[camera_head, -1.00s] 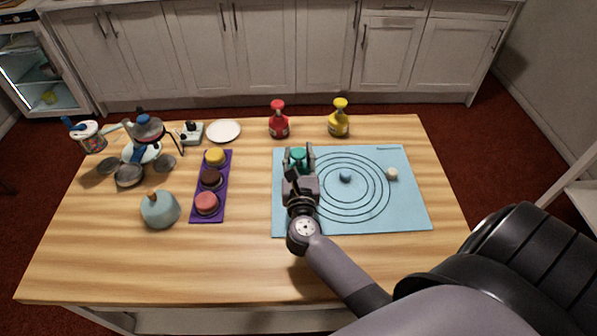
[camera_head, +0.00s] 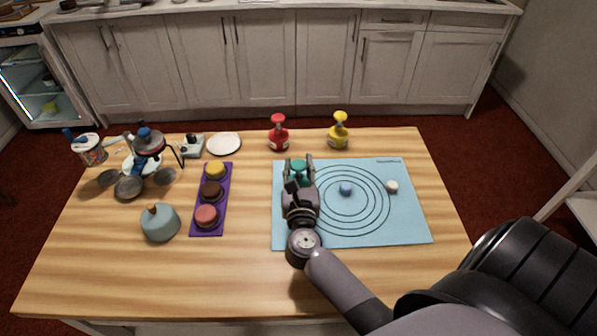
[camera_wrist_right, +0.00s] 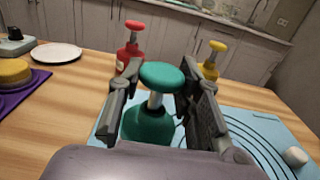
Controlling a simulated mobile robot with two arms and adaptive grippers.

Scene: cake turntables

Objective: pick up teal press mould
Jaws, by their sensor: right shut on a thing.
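The teal press mould (camera_head: 298,168) is at the left part of the blue mat (camera_head: 405,225). In the right wrist view the teal press mould (camera_wrist_right: 150,122) shows a round green knob on a pale stem above a domed green body. My right gripper (camera_head: 299,172) is around it, with one finger on each side, and is shut on it. The same right gripper (camera_wrist_right: 160,105) fills the lower part of the right wrist view. The mould's base is partly hidden by the gripper, so I cannot tell whether it touches the mat. My left gripper is not in view.
A purple tray (camera_head: 222,192) with several cakes lies left of the mat. A grey-blue press mould (camera_head: 160,224) stands farther left. Red (camera_head: 278,133) and yellow (camera_head: 339,131) bottles stand behind the mat. The front of the table is clear.

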